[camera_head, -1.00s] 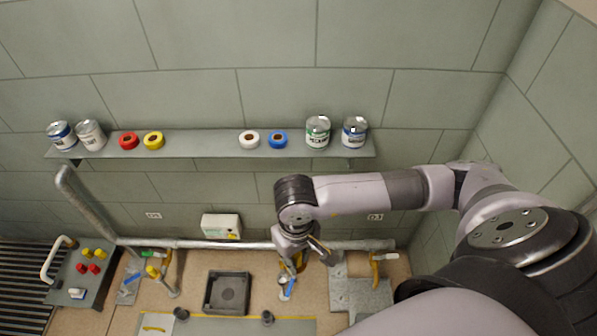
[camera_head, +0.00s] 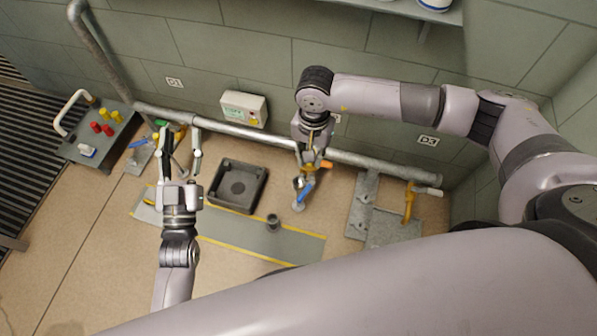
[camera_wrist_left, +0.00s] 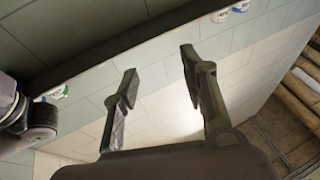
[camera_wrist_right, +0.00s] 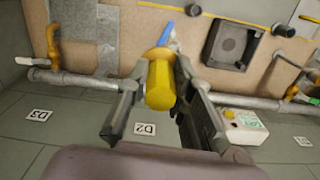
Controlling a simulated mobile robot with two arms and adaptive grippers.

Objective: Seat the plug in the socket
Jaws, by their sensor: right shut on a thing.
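My right gripper (camera_head: 312,160) is near the wall pipe, above a part with a blue handle (camera_head: 307,190). In the right wrist view its fingers (camera_wrist_right: 160,66) are shut on a yellow faceted cylinder (camera_wrist_right: 160,88). I cannot tell whether this is the plug, nor whether it is apart from the pipework behind. My left gripper (camera_head: 178,148) is open and empty, with fingers wide apart also in the left wrist view (camera_wrist_left: 158,66). A dark square block (camera_head: 256,200) with a round centre lies on the floor between the grippers. No socket can be identified with certainty.
A grey pipe (camera_head: 370,158) runs along the wall. A panel with red and yellow knobs (camera_head: 126,118) stands at left. A dark cup (camera_head: 272,222) stands on a grey mat (camera_head: 305,244) with yellow edges. A white box (camera_head: 244,108) hangs on the wall. The front-left floor is clear.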

